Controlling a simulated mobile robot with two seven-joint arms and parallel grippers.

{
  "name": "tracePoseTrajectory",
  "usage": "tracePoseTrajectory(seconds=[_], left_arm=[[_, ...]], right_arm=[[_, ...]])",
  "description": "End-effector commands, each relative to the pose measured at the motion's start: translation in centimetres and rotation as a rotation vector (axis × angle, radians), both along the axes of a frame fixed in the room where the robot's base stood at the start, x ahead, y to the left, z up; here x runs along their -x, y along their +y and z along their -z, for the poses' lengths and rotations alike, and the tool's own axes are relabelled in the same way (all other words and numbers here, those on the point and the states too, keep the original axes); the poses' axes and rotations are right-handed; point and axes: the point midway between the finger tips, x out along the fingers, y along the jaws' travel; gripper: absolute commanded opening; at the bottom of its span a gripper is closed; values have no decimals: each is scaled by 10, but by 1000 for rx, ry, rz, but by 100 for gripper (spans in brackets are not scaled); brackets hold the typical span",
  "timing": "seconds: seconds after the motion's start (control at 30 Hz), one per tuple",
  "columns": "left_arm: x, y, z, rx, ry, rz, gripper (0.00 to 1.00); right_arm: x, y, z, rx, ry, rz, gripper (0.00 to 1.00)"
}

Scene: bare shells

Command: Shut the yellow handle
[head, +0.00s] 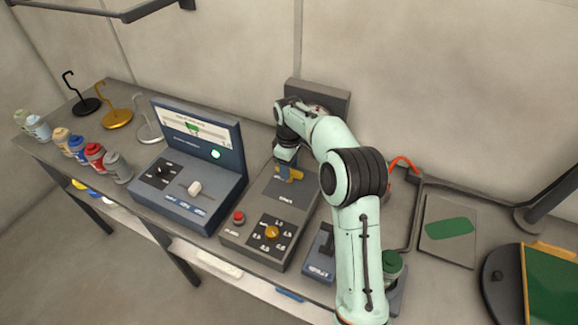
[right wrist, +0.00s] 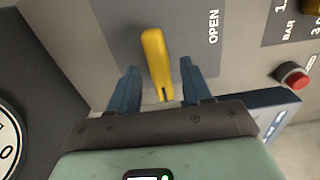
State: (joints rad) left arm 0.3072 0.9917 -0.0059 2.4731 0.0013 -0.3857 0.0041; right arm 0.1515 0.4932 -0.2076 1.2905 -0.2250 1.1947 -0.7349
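The yellow handle (head: 291,174) is on the grey panel of the valve box in the middle of the bench. In the right wrist view the handle (right wrist: 156,60) is a yellow lever, with the word OPEN on the panel to its right. My right gripper (head: 286,160) is over the handle. In the right wrist view its two blue fingers (right wrist: 157,88) are apart, one on each side of the lever's near end, with visible gaps. The arm hides part of the box behind it in the head view. My left gripper is not in view.
The valve box has a red button (head: 238,217) and a yellow dial (head: 272,231) in front. A blue console (head: 190,165) stands left of it. A small switch box (head: 320,258) and a green-capped jar (head: 391,264) are close to my right arm.

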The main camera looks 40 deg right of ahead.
Motion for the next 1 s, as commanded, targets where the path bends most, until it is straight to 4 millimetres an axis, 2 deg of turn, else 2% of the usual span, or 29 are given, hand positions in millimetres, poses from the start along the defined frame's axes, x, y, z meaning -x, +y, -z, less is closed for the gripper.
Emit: tracePoseTrajectory(seconds=[0.17, 0.27, 0.7, 0.83, 1.0], left_arm=[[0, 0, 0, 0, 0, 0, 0], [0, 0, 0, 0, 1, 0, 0], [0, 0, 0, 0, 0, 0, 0], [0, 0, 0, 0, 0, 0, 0], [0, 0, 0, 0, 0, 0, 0]], right_arm=[[0, 0, -3, 1, 0, -1, 49], [-1, 0, -13, 1, -3, -1, 49], [-1, 0, -106, 1, -5, 0, 49], [-1, 0, -123, 1, -2, 0, 49], [0, 0, -133, 0, 1, -1, 49]])
